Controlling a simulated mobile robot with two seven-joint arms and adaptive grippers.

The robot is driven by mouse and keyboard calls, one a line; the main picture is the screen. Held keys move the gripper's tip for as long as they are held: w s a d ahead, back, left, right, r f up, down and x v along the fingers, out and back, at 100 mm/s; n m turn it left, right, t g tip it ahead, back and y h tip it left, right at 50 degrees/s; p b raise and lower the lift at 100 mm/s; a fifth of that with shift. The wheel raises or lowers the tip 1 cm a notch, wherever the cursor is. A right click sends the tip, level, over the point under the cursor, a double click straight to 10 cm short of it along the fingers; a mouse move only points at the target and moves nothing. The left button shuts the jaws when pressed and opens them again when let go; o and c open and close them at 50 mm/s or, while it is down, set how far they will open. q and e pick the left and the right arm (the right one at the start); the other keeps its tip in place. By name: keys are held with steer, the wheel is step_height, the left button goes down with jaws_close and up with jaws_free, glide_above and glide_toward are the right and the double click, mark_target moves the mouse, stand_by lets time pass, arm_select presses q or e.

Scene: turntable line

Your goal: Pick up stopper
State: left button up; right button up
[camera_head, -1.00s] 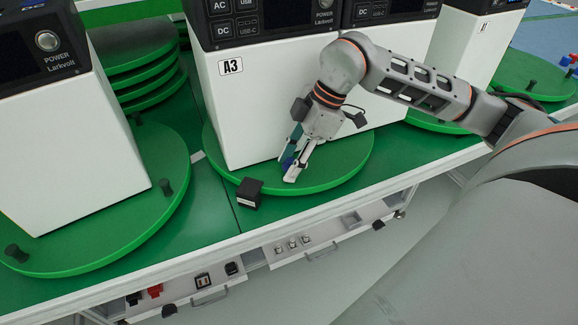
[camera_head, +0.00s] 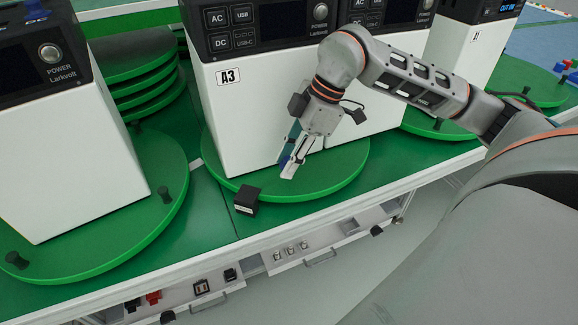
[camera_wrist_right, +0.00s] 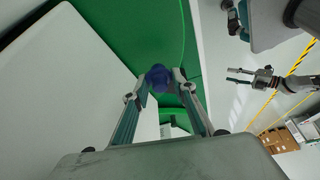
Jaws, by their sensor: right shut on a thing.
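My right gripper (camera_head: 287,171) is over the front part of the green turntable (camera_head: 335,183), in front of the white A3 unit (camera_head: 245,120). It is shut on a small blue stopper (camera_wrist_right: 158,77), which sits between the fingertips in the right wrist view. In the head view only a bit of the blue stopper (camera_head: 284,162) shows beside the fingers. A small gap to the turntable seems to show, but its size is unclear. My left gripper (camera_wrist_right: 232,75) shows small in the right wrist view, fingers apart and empty, away from the turntable.
A small black box (camera_head: 246,200) lies at the turntable's front edge. Another turntable (camera_head: 110,235) with black pegs and a white unit stands at left. Stacked green discs (camera_head: 145,75) are behind. Drawers with small parts (camera_head: 290,252) hang below the table edge.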

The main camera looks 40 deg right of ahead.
mark_target(288, 158)
step_height(288, 158, up, 4)
steer(key=shift+r+p, duration=0.1)
steer(key=shift+p, duration=0.25)
arm_select(q)
step_height(288, 158, up, 12)
steer(key=p, duration=1.6)
steer(key=shift+s+a+r+n, duration=0.2)
steer(key=shift+a+n, duration=0.1)
steer(key=shift+a, duration=0.05)
arm_select(e)
steer(key=s+a, duration=0.2)
steer(key=s, duration=0.7)
steer(key=s+a, duration=0.2)
steer(key=s, duration=0.8)
steer(key=shift+a, duration=0.3)
arm_select(q)
steer(key=shift+d+r, duration=0.1)
steer(key=shift+d, duration=0.05)
